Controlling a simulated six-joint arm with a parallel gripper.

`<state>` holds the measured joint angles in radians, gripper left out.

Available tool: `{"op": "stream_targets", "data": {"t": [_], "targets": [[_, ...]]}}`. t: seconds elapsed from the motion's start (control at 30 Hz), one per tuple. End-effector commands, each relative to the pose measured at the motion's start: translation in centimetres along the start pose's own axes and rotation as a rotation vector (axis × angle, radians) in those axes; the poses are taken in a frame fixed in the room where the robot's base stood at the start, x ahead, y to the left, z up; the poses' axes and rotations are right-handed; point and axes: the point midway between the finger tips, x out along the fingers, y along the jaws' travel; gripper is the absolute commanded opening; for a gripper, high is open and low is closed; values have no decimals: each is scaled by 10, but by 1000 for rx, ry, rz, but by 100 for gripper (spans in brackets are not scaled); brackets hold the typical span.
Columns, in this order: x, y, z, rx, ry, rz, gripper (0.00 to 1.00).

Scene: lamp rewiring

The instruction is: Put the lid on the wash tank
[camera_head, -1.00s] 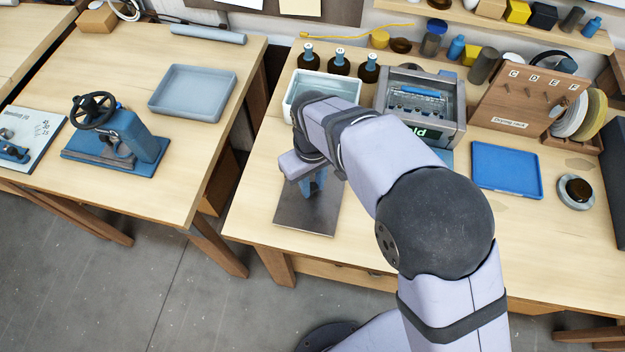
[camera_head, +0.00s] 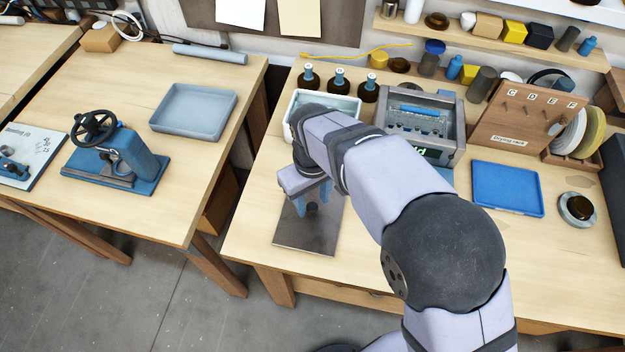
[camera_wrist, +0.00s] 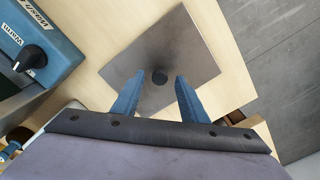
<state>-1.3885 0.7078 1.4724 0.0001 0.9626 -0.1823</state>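The lid (camera_head: 297,234) is a flat, square, dark metal plate lying on the bench near its front edge. Its round black knob (camera_wrist: 160,77) shows in the wrist view. My gripper (camera_head: 316,200) is open over the lid. In the wrist view, my gripper's blue fingertips (camera_wrist: 160,80) stand on either side of the knob with gaps; I cannot tell their exact height. The wash tank (camera_head: 456,138) is a grey box with a lit display, open at the top, with a basket and a blue item inside. Its blue side with a dial (camera_wrist: 62,45) shows in the wrist view.
A pale tray (camera_head: 352,101), partly hidden by my arm, stands left of the tank, with dark bottles (camera_head: 339,82) behind. A drying rack (camera_head: 520,112) and a blue tray (camera_head: 507,188) are to the right. A gap separates the left bench (camera_head: 220,148).

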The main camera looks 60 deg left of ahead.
Motion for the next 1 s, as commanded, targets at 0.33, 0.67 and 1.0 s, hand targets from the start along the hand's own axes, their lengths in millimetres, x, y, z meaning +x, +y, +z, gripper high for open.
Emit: {"op": "stream_targets", "data": {"t": [0.33,0.67,1.0], "targets": [[-61,0,-1,0,6,1,40],[-99,0,0,0,2,0,40],[-104,2,1,4,1,0,40]]}}
